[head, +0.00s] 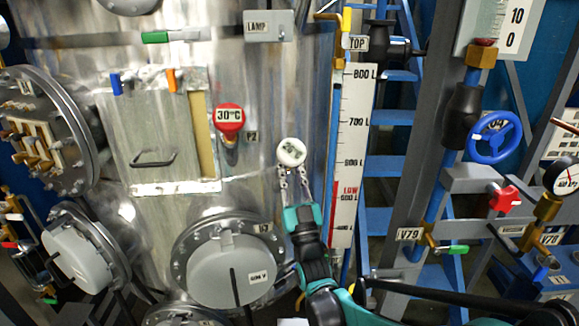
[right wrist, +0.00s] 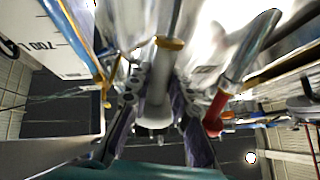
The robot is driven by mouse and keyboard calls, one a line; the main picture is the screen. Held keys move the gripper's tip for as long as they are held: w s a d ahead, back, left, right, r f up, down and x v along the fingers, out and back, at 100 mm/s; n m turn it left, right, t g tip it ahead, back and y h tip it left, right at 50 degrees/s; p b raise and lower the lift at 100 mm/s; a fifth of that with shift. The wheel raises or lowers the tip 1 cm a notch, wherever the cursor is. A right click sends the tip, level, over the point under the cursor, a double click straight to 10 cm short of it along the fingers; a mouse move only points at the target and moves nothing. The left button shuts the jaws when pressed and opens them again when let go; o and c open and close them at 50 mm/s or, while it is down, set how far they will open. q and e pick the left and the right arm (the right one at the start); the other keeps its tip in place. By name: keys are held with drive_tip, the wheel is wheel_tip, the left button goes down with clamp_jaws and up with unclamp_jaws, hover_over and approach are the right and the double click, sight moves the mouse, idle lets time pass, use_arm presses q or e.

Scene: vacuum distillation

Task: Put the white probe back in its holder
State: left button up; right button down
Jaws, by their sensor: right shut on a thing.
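The white probe (head: 291,152), with a round head and a small dark display, is in front of the steel tank, right of the red probe. My right gripper (head: 294,184) is shut on it from below. In the right wrist view the probe's pale body (right wrist: 157,95) is between the two fingers (right wrist: 156,112). A metal tube with a brass-coloured ring (right wrist: 170,43) is in line beyond it. I cannot tell whether this tube is the holder or how far the probe sits in it. My left gripper is not in view.
The red probe (head: 230,116) reading 30°C sits on the tank just left, and shows close by in the right wrist view (right wrist: 215,112). A level scale (head: 352,150) stands close on the right. A round flanged hatch (head: 222,272) juts out below.

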sight(295, 164)
drive_tip(key=shift+r, duration=0.1)
drive_tip(key=shift+s+d+r+p, duration=0.25)
drive_tip(key=shift+s+r+p, duration=0.55)
drive_tip(key=shift+r, duration=0.15)
drive_tip(key=shift+s+d+r+p, duration=0.2)
drive_tip(key=shift+s+r+p, duration=0.6)
drive_tip(key=shift+r, duration=0.1)
drive_tip(key=s+d+f, duration=0.1)
drive_tip(key=s, duration=0.5)
drive_tip(key=shift+d+f+b, duration=0.25)
drive_tip(key=shift+d+b, duration=0.05)
drive_tip(key=shift+d, duration=0.05)
idle(0.6)
drive_tip(key=shift+f, duration=0.1)
